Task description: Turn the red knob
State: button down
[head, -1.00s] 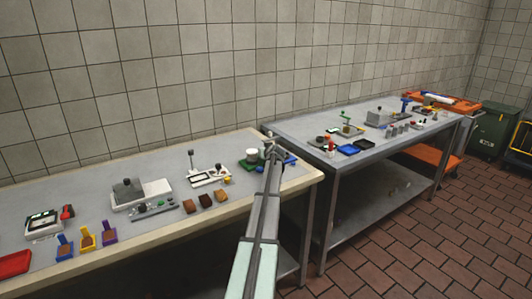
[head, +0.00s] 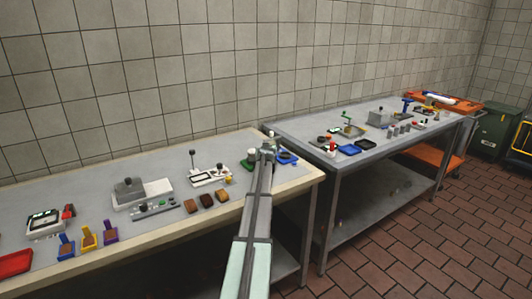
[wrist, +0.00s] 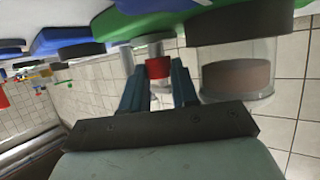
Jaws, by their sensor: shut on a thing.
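The red knob (wrist: 158,68) shows in the wrist view between the two fingers of my gripper (wrist: 159,85), below a pale collar under a green body (wrist: 150,24). My gripper is shut on the knob. Beside it, to the right, is a clear cylinder (wrist: 258,85) with a brownish content and a dark lid or base. In the head view my gripper (head: 268,151) is at the right end of the near table, over the green device (head: 251,155). My arm hides part of that device, and the knob cannot be made out there.
A blue item (head: 287,157) lies just right of my gripper. A white device with a black-knobbed lever (head: 210,177) and several brown blocks stand to the left. The second metal table (head: 300,131) stands close by on the right, across a narrow gap.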

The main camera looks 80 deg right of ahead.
dwell(0.3)
jog(key=c, duration=0.9)
grip_release()
jog(key=shift+o, duration=0.2)
jog(key=shift+s+d+n+t+y, duration=0.15)
jog(key=shift+n+t+y, duration=0.35)
jog(key=shift+n+t, duration=0.75)
